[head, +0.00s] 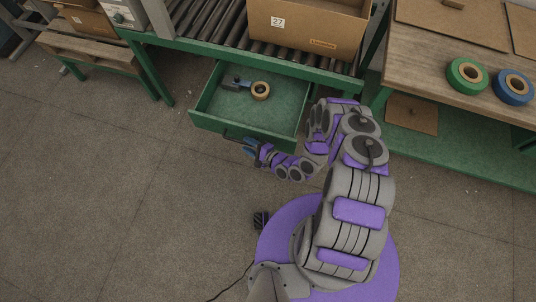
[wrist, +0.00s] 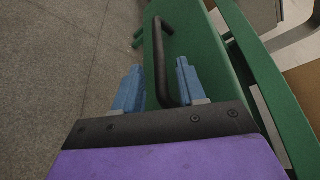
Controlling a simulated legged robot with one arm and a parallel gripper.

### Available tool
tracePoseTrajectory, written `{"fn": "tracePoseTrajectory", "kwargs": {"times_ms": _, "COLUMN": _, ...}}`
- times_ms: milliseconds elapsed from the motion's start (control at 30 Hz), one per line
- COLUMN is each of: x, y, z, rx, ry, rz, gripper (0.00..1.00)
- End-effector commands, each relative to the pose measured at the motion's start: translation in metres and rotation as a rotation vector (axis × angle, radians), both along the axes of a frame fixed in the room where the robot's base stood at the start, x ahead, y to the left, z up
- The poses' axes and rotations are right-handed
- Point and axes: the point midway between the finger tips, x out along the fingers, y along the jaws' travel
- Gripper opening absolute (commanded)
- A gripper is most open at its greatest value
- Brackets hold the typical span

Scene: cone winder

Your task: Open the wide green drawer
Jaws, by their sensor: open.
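The wide green drawer (head: 225,126) is pulled out from under the roller conveyor in the head view, with its inside showing. It holds a tape roll (head: 260,91) and a dark tool with a blue part (head: 236,84). My gripper (head: 247,143) is at the drawer's front, by the handle. In the wrist view the drawer front (wrist: 195,55) is green and carries a black bar handle (wrist: 159,50). The open blue fingers of my gripper (wrist: 159,68) stand on either side of the handle, with gaps visible.
Above the drawer is a roller conveyor (head: 215,22) with a cardboard box (head: 305,25) marked 27. A workbench (head: 440,60) at the right holds a green tape roll (head: 467,74) and a blue one (head: 513,87). The floor at the left is clear.

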Motion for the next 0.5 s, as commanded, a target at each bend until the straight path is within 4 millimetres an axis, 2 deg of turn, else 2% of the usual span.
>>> {"fn": "tracePoseTrajectory", "kwargs": {"times_ms": 200, "x": -0.029, "y": -0.039, "z": 0.010, "rx": -0.002, "ry": 0.003, "rz": -0.008, "gripper": 0.40}}
{"fn": "tracePoseTrajectory", "kwargs": {"times_ms": 500, "x": -0.067, "y": -0.083, "z": 0.023, "rx": -0.001, "ry": 0.003, "rz": -0.005, "gripper": 0.40}}
